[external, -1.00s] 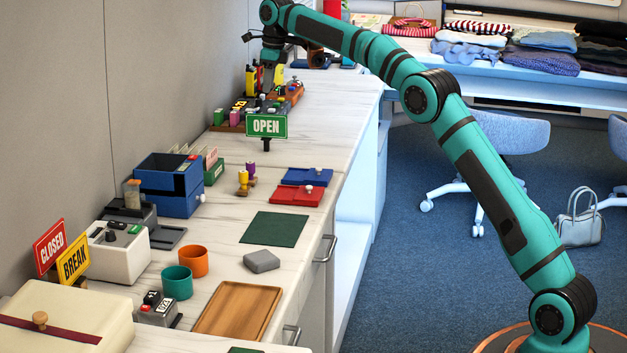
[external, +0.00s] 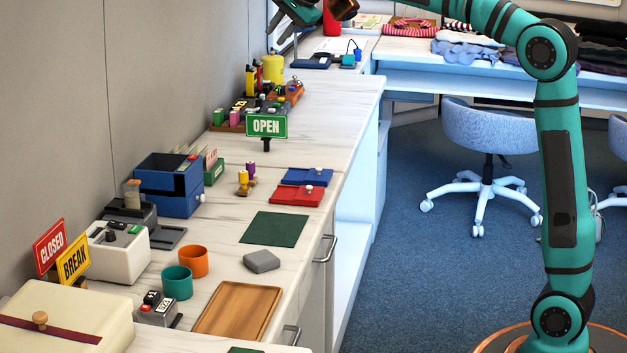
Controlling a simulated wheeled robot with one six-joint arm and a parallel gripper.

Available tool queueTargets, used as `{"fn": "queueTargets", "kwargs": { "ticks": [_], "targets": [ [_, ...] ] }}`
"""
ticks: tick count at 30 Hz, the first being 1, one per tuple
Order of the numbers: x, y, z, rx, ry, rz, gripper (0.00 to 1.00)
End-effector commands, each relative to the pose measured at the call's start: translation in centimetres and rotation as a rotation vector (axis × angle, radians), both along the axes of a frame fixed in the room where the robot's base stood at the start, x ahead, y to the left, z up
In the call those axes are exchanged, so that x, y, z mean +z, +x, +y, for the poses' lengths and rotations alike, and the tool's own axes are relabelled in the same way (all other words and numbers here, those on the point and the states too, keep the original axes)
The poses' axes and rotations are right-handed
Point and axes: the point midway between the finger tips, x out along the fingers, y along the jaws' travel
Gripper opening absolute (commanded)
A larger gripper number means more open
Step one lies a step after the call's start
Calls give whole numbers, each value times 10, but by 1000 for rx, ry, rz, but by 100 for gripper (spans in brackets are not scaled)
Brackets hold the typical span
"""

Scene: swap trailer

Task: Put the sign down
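A green OPEN sign (external: 266,126) stands upright on a short dark post on the white marbled counter (external: 325,112). A red CLOSED sign (external: 50,246) and a yellow BREAK sign (external: 74,259) stand upright together at the left by the wall. My gripper (external: 277,32) is at the top edge of the view, high above the far part of the counter and well apart from the OPEN sign. It is partly cut off and its fingers are too small to read. No sign is seen in it.
A rack of stamps (external: 278,98) stands behind the OPEN sign. In front are a blue box (external: 168,188), blue and red pads, a green mat (external: 274,229), a grey block, two cups and a wooden tray (external: 272,308). The counter right of the rack is clear.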

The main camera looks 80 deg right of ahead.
Motion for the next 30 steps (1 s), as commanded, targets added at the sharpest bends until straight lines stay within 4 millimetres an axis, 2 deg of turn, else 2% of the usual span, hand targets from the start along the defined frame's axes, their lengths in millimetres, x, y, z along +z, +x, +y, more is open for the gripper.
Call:
{"fn": "queueTargets", "kwargs": {
  "ticks": [1, 6, 15, 22, 30],
  "targets": [
    [8, -13, 16, 48, -38, -17, 27],
    [24, -51, 59, 208, -180, -72, 27],
    [38, -127, 128, 465, -451, -167, 27],
    [36, -190, 173, 636, -675, -238, 27],
    [19, -266, 217, 803, -957, -315, 27]
  ]
}}
